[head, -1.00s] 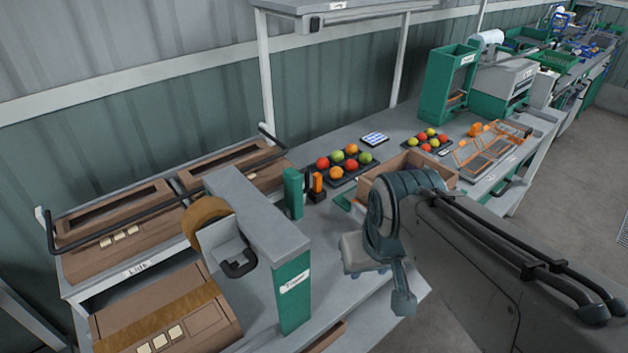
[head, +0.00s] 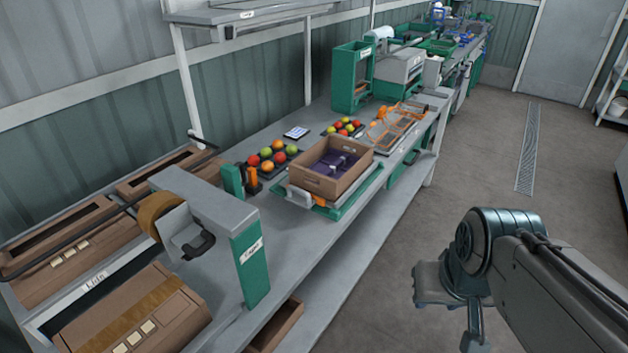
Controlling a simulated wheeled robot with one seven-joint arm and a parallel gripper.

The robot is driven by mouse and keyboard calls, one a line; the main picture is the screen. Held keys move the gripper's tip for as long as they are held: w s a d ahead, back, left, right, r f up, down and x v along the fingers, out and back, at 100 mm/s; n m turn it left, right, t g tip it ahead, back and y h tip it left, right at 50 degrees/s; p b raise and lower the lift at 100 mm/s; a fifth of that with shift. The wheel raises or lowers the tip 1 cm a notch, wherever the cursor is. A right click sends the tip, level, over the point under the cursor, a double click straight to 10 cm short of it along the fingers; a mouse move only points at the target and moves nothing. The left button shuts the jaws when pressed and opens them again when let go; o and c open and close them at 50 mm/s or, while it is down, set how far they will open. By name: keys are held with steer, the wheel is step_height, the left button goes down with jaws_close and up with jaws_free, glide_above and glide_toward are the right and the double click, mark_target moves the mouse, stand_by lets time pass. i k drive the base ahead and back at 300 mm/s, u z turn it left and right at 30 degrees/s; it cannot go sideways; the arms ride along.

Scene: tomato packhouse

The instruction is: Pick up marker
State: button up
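I cannot clearly pick out a marker. A small black and orange item (head: 251,179) stands beside the green post on the bench, too small to name with certainty. My gripper (head: 447,292) hangs over the floor to the right of the bench, apart from everything on it. Its fingertips are not clear, so I cannot tell whether it is open or shut.
A brown open box (head: 318,185) with a purple inside sits on a green-edged stand. Fruit trays (head: 293,152), a tape dispenser (head: 250,262) and brown cartons (head: 130,310) crowd the bench (head: 300,240).

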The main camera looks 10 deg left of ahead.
mark_target(251, 171)
steer(key=z, duration=0.4)
steer(key=k, duration=0.6)
steer(key=z, duration=0.4)
steer(key=i, duration=1.4)
steer(key=u, duration=0.85)
steer(key=i, duration=1.05)
steer(key=u, duration=1.55)
steer(key=i, duration=0.5)
steer(key=u, duration=0.5)
